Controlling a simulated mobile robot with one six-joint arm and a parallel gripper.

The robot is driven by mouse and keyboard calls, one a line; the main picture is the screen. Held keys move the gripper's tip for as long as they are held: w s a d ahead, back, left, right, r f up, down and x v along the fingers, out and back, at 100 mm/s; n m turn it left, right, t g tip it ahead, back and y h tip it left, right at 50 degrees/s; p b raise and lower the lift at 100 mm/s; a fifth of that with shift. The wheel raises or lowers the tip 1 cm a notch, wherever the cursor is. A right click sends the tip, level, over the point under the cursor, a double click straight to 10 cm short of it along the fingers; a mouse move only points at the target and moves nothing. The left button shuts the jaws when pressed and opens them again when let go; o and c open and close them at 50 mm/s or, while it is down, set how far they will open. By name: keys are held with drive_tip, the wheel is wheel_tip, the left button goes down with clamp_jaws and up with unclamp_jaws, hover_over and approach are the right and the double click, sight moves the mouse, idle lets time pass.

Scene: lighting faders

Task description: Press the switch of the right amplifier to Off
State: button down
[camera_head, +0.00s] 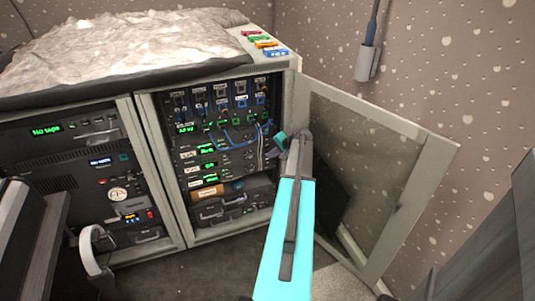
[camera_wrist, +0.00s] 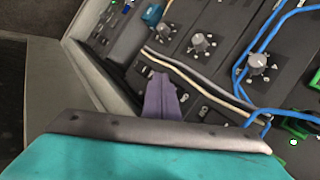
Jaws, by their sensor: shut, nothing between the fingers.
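My gripper (camera_head: 270,154) reaches into the open right-hand rack, at its right edge. In the wrist view its purple fingers (camera_wrist: 161,92) are together and empty. The fingertips are at or just over a dark panel (camera_wrist: 225,55) with grey knobs and small switch-like parts, one of them a pale-marked part (camera_wrist: 204,110) right of the fingers. I cannot tell whether the fingertips touch the panel. Which unit is the right amplifier is unclear, and the switch's position is too small to read. My fingers and wrist hide part of the panel.
Blue cables (camera_wrist: 262,45) and pale cables run across the panel near the fingers. The rack's door (camera_head: 420,180) stands open on the right. A left rack (camera_head: 85,180) stands beside it, and a grey covered heap (camera_head: 120,45) lies on top.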

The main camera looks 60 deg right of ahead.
drive_tip(key=shift+s+a, duration=0.3)
drive_tip(key=shift+s, duration=0.1)
drive_tip(key=s+a, duration=0.1)
drive_tip(key=s, duration=0.1)
drive_tip(key=s+a, duration=0.2)
drive_tip(key=shift+r, duration=0.4)
idle(0.5)
idle(0.4)
